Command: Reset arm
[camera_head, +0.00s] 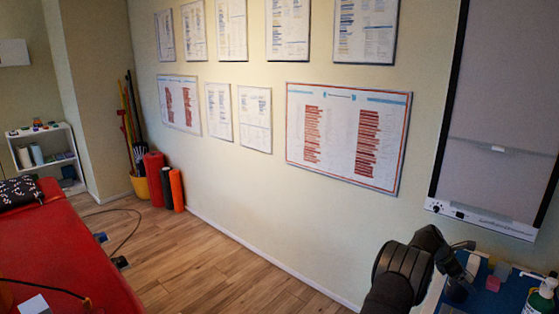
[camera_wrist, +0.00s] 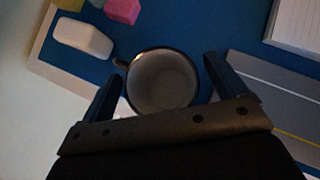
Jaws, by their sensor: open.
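My gripper (camera_wrist: 162,72) is open, with its two dark fingers spread apart in the wrist view. A mug (camera_wrist: 162,82) with a dark rim and pale inside shows between the fingers, seen from above; its handle points to the upper left. I cannot tell whether the fingers reach down beside it or stay above it. No object is held. In the head view my dark arm (camera_head: 402,272) rises at the lower right, its end over a blue-topped table (camera_head: 511,296).
Near the mug lie a white rounded block (camera_wrist: 82,38), a pink block (camera_wrist: 122,10), a grey striped item (camera_wrist: 275,95) and a white pad (camera_wrist: 297,25). A green bottle (camera_head: 541,296) stands at the table's right.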

